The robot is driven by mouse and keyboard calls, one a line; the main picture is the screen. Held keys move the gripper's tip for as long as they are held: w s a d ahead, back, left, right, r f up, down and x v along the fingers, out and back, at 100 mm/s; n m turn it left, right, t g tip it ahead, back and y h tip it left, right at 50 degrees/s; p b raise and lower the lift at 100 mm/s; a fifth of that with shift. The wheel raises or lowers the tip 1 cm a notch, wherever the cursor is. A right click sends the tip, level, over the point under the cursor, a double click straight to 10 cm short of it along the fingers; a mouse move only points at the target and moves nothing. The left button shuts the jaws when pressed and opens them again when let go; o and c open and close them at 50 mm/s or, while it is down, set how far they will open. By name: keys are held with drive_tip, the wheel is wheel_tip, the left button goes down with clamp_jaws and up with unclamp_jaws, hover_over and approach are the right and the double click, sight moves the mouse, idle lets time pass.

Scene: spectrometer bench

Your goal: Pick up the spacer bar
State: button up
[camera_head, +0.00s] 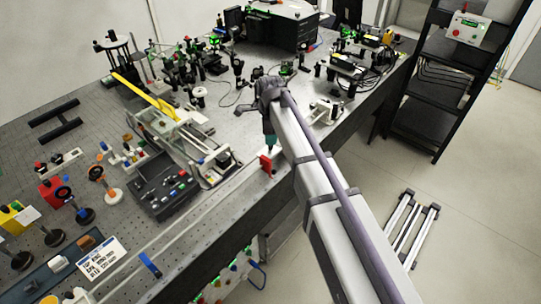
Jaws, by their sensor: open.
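I cannot tell for sure which thing is the spacer bar. A small red block (265,163) stands near the front edge of the perforated optical bench (225,205). My gripper (271,146) points down just above and beside this red block. Its fingers are small and partly hidden by my arm, and no object shows held in it. Whether the fingers touch the block is too small to tell.
A black control box (165,184) and an instrument with a yellow bar (142,93) stand left of my gripper. Many optical mounts (345,65) crowd the back. A blue clip (150,265) sits on the front rail. A dark rack (440,75) stands right, beyond open floor.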

sight(271, 149)
wheel_tip(271, 149, down, 5)
drive_tip(key=b, duration=0.4)
drive_tip(key=shift+f, duration=0.1)
drive_tip(key=shift+r, duration=0.25)
drive_tip(key=shift+c, duration=0.2)
clamp_jaws()
